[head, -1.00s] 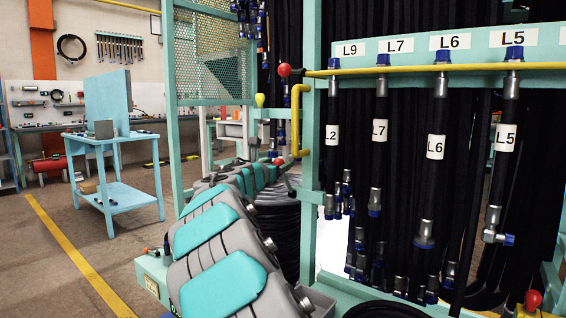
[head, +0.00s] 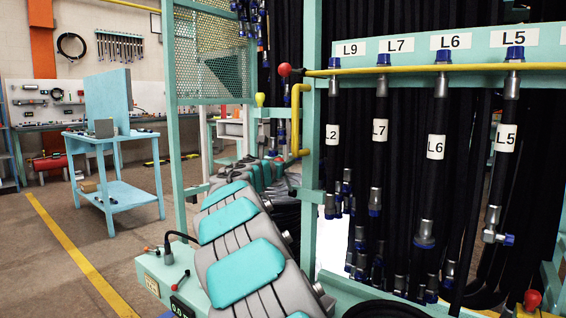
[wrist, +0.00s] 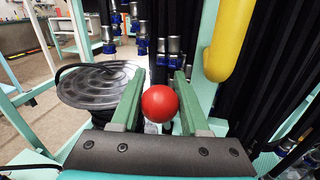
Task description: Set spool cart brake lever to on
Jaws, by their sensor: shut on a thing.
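A red ball knob (wrist: 160,103) sits between the two green fingers of my gripper (wrist: 158,95) in the wrist view, and the fingers are shut on it. The lever shaft under the knob is hidden in that view. In the head view my gripper (head: 272,157) is at the far end of my arm, just below and left of a yellow bent handle (head: 297,120). The knob and its lever are mostly hidden there by my arm. I cannot read any on or off marking.
The yellow handle also shows close on the right in the wrist view (wrist: 226,40). A coiled spool (wrist: 100,84) lies to the left. Hanging hoses (head: 430,180) fill the right side. A blue table (head: 110,150) stands at the left, with open floor before it.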

